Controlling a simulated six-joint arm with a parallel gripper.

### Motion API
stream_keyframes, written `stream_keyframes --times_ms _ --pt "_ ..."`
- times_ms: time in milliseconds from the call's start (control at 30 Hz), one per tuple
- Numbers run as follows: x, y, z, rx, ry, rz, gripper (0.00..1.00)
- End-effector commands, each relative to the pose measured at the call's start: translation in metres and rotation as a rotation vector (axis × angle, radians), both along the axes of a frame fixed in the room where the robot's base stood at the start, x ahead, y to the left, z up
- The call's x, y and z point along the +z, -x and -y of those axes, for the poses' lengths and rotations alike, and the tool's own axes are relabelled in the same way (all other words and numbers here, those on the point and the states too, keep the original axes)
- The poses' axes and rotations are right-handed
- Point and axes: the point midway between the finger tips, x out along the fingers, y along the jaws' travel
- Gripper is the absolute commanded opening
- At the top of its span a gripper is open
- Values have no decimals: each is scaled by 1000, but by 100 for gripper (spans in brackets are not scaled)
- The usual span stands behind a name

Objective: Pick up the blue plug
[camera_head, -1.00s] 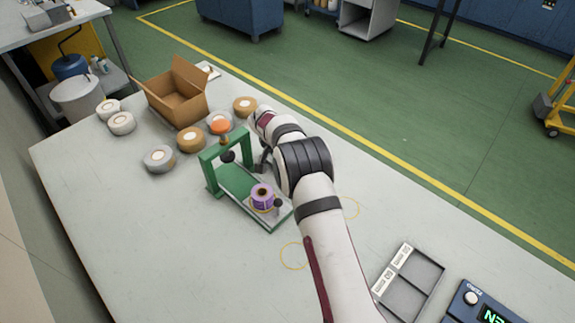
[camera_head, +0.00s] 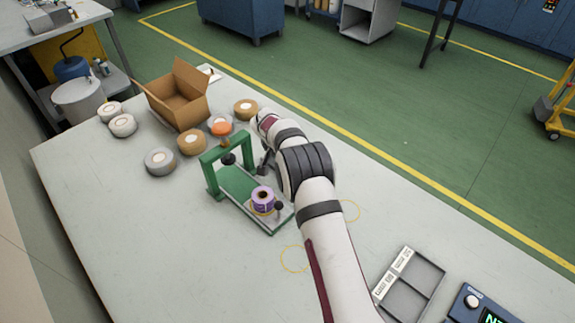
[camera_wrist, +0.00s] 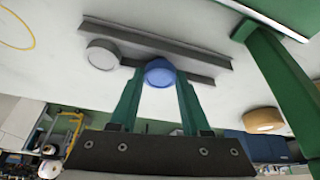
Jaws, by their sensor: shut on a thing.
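The blue plug (camera_wrist: 160,72) shows in the wrist view as a round blue disc between the fingertips. My gripper (camera_wrist: 160,82) has two green fingers, one on each side of the plug, and is shut on it. A grey rail holder (camera_wrist: 195,66) with two bars lies around the plug, and a white round plug (camera_wrist: 103,55) sits at its left. I cannot tell whether the blue plug is clear of the holder. In the head view my arm hides the plug and most of the gripper, beside the green rewinder frame (camera_head: 211,176).
A purple roll (camera_head: 263,200) sits on the rewinder base. Several tape rolls (camera_head: 160,160) and an open cardboard box (camera_head: 178,105) are at the back left. A grey divided tray (camera_head: 427,270) is at the front right. The front left of the table is clear.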

Motion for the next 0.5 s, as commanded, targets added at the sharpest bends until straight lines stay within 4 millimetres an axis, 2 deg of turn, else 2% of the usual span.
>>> stream_keyframes --times_ms 167,500 --pt "31 -1 0 -1 0 3 0" --pt "79 30 72 -4 1 1 0"
